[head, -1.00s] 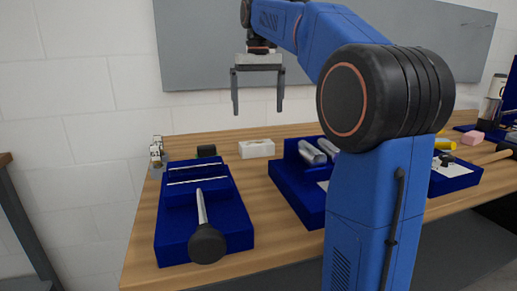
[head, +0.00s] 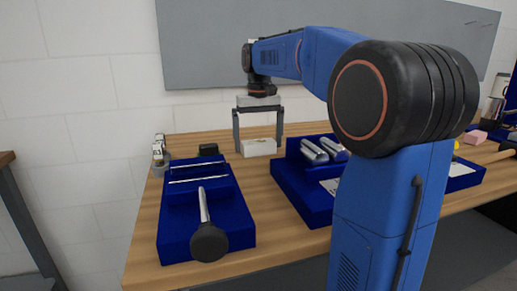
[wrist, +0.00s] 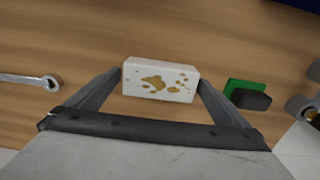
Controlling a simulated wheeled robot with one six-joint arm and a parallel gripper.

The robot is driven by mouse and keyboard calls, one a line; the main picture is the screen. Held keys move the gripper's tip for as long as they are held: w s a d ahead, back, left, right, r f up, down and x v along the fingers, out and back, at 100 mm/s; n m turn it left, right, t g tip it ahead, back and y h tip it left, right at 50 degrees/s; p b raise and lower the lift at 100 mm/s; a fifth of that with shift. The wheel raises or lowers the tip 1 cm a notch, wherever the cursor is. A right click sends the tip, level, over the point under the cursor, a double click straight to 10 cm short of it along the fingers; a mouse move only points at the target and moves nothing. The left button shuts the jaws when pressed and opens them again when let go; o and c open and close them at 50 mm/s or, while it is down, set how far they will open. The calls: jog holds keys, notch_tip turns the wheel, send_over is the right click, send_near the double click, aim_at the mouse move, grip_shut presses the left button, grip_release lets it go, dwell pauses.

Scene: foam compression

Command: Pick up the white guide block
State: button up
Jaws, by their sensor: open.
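The white guide block (head: 259,147) lies on the wooden table near its back edge. In the wrist view the block (wrist: 160,81) is white with brown-yellow specks on its face. My gripper (head: 258,150) is open, pointing down, with one finger on each side of the block. In the wrist view the fingertips (wrist: 160,82) flank the block's left and right ends, close to them. I cannot tell whether they touch it.
A blue tray (head: 178,238) with metal tools stands to the left. A blue holder (head: 290,198) with metal cylinders stands to the right of the block. A dark block on a green base (wrist: 250,96) lies nearby in the wrist view.

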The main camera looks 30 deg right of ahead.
jog(key=shift+f, duration=0.4)
jog(key=c, duration=1.1)
